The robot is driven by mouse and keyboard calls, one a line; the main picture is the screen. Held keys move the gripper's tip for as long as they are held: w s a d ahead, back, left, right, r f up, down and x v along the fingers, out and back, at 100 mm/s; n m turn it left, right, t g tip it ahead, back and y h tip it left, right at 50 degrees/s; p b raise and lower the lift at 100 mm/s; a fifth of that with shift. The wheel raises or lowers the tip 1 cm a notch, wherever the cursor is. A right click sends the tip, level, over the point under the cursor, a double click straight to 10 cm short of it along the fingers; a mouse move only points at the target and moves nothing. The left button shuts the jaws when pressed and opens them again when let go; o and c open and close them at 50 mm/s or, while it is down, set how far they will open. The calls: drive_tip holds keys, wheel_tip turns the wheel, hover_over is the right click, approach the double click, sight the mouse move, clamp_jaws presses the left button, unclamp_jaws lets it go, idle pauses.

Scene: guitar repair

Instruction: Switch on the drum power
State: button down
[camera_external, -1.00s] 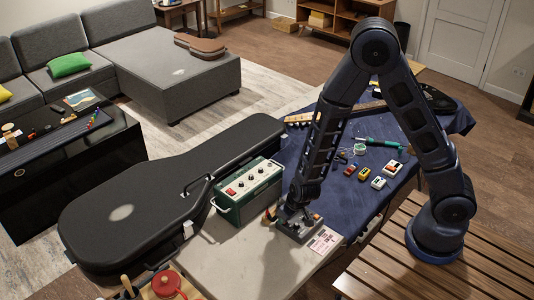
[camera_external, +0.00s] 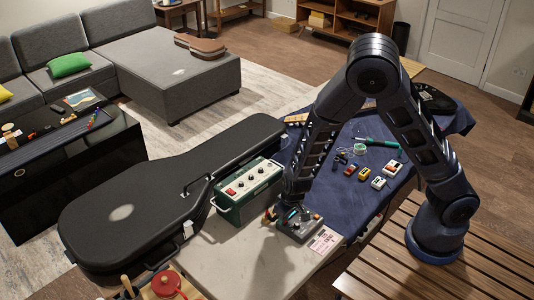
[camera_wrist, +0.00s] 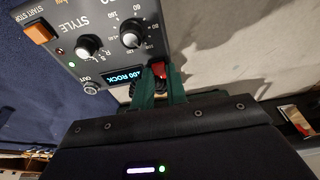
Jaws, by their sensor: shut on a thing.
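The drum machine (camera_external: 304,232) is a small dark grey box on the near part of the table. A red switch (camera_wrist: 158,69) sits at the panel's edge beside the display. My gripper (camera_wrist: 160,82) has its green fingertips at this switch and is shut on it. In the external view my gripper (camera_external: 290,212) is at the drum machine's far left side, its fingertips hard to make out.
A green amplifier (camera_external: 250,193) and a black guitar case (camera_external: 130,205) stand left of the drum machine. A printed card (camera_external: 325,240) lies at its right. Several small pedals (camera_external: 378,182) are on the blue cloth (camera_external: 350,205). Bare tabletop (camera_external: 240,260) is in front.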

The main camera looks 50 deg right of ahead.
drive_tip(key=shift+w, duration=0.1)
drive_tip(key=shift+w+a+r+g, duration=0.1)
drive_tip(key=shift+g, duration=0.2)
drive_tip(key=shift+w+r+g, duration=0.1)
drive_tip(key=shift+g, duration=0.4)
drive_tip(key=c, duration=1.4)
unclamp_jaws()
wheel_tip(320, 180, up, 11)
drive_tip(key=shift+s, duration=0.35)
